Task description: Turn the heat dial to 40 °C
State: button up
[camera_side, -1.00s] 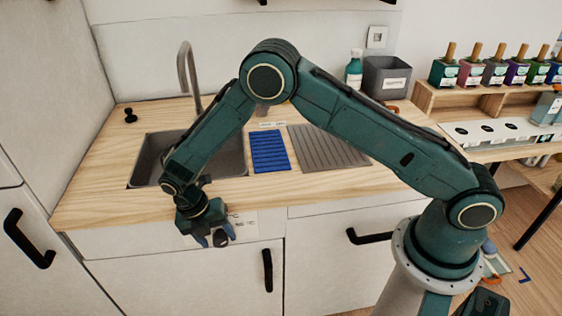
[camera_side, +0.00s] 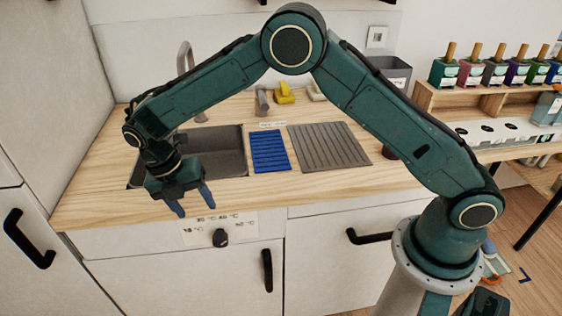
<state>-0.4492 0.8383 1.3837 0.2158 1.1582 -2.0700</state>
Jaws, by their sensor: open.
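The heat dial (camera_side: 220,238) is a small dark knob on the white cabinet front below the counter edge. A pale label plate (camera_side: 231,225) around it carries temperature marks, including what looks like 40 °C; the print is small, and I cannot tell which mark the dial points to. My gripper (camera_side: 196,207) is open and empty, with its two blue fingertips pointing down. It hangs in front of the counter edge, above and left of the dial, apart from it.
The sink (camera_side: 222,155) lies behind my gripper, with a tap (camera_side: 184,58) at its back. A blue ribbed mat (camera_side: 270,151) and a grey drain mat (camera_side: 329,147) lie to its right. Black handles (camera_side: 267,270) stick out from the cabinet fronts.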

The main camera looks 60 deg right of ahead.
aim_at(218, 239)
dwell(0.4)
jog(key=s+a+m+t+h, duration=0.1)
jog(key=m, duration=1)
jog(key=s+a+m+t+h, duration=0.1)
jog(key=m, duration=1.1)
jog(key=s+a+f+m+t+h, duration=0.1)
jog(key=s+m, duration=0.1)
jog(key=m, duration=1)
jog(key=shift+a+f+t, duration=0.1)
jog(key=shift+a+t, duration=0.1)
jog(key=shift+t, duration=0.1)
jog(key=shift+f, duration=0.1)
jog(key=x, duration=1.3)
jog(key=shift+d+f, duration=0.2)
jog(key=shift+f, duration=0.05)
